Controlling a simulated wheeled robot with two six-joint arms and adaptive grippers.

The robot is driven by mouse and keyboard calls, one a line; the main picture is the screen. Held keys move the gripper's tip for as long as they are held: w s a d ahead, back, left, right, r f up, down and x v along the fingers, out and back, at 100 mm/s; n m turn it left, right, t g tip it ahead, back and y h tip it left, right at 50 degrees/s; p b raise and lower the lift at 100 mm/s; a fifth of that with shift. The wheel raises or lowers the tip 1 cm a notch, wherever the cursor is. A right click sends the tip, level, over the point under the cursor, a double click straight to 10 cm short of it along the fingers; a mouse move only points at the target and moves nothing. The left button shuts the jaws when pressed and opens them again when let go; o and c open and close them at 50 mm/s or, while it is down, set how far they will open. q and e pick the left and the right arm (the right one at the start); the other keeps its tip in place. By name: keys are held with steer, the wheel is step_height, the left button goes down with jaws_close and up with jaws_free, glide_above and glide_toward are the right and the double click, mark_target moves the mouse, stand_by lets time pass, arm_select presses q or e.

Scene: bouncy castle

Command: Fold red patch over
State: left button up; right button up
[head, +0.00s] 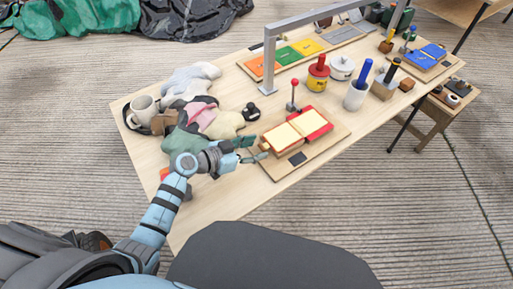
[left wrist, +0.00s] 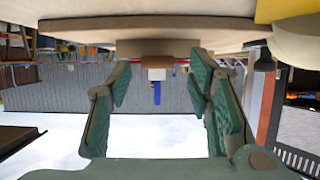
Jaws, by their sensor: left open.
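The red patch (head: 325,128) lies on a wooden board (head: 339,131) near the front edge of the table. Two cream panels (head: 281,137) cover much of it, and red shows around them. A small yellow tab (head: 264,146) sticks out at its left end. My left gripper (head: 256,149) is open, just left of this tab, with its fingers apart. In the left wrist view my left gripper (left wrist: 160,78) shows two green fingers spread, with nothing clearly held between them; a pale board edge (left wrist: 157,48) lies ahead. My right gripper is out of view.
A red-knobbed lever (head: 294,95) stands behind the board. A grey frame (head: 270,55) stands over the table.

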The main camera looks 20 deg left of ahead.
arm_select(q)
steer(key=shift+w+d+f, duration=0.15)
steer(key=shift+w+d, duration=0.1)
steer(key=shift+d, duration=0.05)
steer(key=shift+s, duration=0.15)
jaws_close()
